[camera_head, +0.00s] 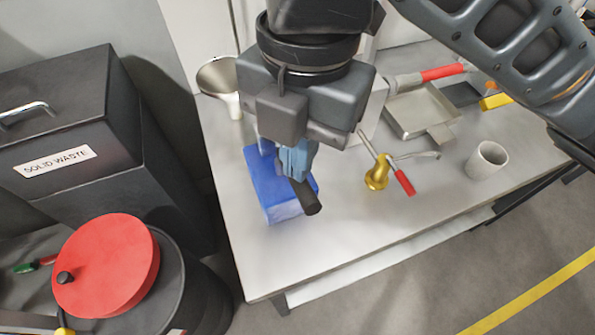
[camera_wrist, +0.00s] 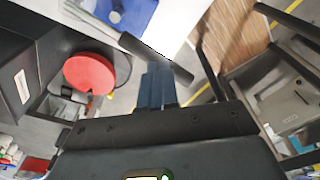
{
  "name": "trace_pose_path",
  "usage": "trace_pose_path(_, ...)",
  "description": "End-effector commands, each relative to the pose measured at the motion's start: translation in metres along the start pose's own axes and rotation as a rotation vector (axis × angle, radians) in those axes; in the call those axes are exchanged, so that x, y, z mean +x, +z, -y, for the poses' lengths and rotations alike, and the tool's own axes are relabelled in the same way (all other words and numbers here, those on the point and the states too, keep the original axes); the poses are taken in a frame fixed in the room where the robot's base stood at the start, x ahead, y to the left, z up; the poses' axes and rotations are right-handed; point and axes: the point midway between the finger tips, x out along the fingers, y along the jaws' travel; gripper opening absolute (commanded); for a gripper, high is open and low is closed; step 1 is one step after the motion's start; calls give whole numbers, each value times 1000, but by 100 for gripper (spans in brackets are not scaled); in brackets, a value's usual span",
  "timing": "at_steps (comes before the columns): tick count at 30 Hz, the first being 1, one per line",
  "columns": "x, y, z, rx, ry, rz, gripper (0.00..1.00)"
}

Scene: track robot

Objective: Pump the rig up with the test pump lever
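The blue box-shaped test pump (camera_head: 265,185) sits on the near left part of the pale bench; part of it also shows at the top of the wrist view (camera_wrist: 135,14). A dark round bar (camera_head: 306,198), which looks like the pump lever's grip, crosses my blue fingertips over the pump's right side. In the wrist view the bar (camera_wrist: 128,44) lies slantwise across the finger ends. My gripper (camera_head: 296,162) points down with its fingers close together on this bar. My wrist hides the lever's joint and the back of the pump.
On the bench (camera_head: 340,225) are a brass fitting with a red-handled lever (camera_head: 377,177), a white cup (camera_head: 487,160), a metal tray (camera_head: 422,110), a red-handled tool (camera_head: 443,72) and a funnel (camera_head: 222,78). A solid waste bin (camera_head: 75,140) and a red-topped drum (camera_head: 107,265) stand left.

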Motion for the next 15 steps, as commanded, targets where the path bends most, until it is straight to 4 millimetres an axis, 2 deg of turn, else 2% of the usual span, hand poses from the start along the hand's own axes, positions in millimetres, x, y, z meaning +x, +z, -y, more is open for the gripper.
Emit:
trace_pose_path(7, 5, 0, 0, 0, 0, -1, 0)
trace_pose_path(15, 29, 3, 0, 0, 0, 0, 0)
